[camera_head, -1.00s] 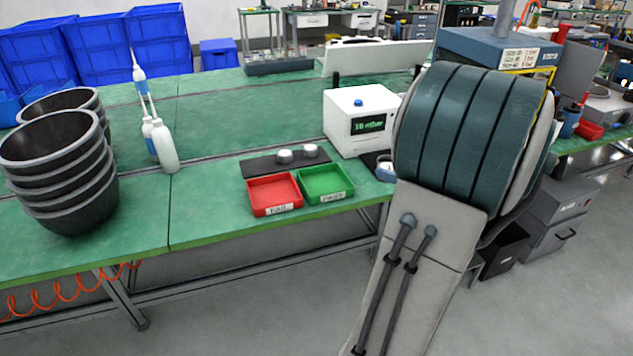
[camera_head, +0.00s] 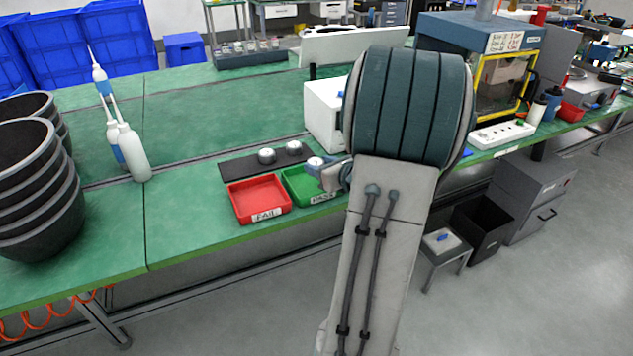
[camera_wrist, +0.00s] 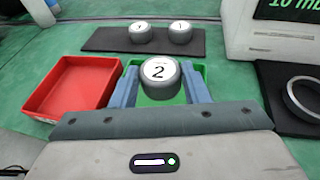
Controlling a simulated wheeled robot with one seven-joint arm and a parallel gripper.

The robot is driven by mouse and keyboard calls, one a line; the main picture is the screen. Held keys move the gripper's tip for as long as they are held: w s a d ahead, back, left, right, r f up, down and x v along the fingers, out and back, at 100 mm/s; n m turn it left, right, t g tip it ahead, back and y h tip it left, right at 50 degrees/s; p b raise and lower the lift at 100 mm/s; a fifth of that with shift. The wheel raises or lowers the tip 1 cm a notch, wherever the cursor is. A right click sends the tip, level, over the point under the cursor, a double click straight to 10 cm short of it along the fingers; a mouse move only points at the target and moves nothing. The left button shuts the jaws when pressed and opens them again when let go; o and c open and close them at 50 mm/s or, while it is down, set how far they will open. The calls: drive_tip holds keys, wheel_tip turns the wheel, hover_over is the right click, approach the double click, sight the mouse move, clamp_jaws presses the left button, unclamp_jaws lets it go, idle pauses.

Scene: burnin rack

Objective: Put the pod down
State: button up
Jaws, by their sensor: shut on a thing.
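The pod (camera_wrist: 160,77) is a short grey cylinder with a white top marked 2. My gripper (camera_wrist: 160,88) is shut on it, with one blue finger on each side. In the wrist view the pod shows over the green tray (camera_wrist: 203,72); whether it touches the tray floor I cannot tell. In the head view the pod (camera_head: 315,164) is over the green tray (camera_head: 297,184), partly hidden by my gripper (camera_head: 327,173). The red tray (camera_head: 259,199), labelled FAIL, is empty and stands directly left of the green one.
Two similar pods (camera_head: 267,156) (camera_head: 294,148) sit on a dark mat (camera_head: 239,168) behind the trays. A white box instrument (camera_head: 322,118) stands right of the mat. Dark stacked bowls (camera_head: 38,190) and white bottles (camera_head: 131,152) are at the left. The bench between is clear.

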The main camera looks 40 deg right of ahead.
sight(318, 190)
drive_tip(key=shift+w+a+f, duration=0.2)
drive_tip(key=shift+w+f, duration=0.05)
drive_tip(key=shift+w, duration=0.1)
drive_tip(key=shift+f, duration=0.35)
drive_tip(key=shift+f+b, duration=0.35)
drive_tip(key=shift+f, duration=1.3)
drive_tip(key=shift+f, duration=0.1)
drive_tip(key=shift+f+b, duration=0.15)
drive_tip(key=shift+b, duration=0.15)
drive_tip(key=o, duration=1)
drive_tip(key=shift+r, duration=0.25)
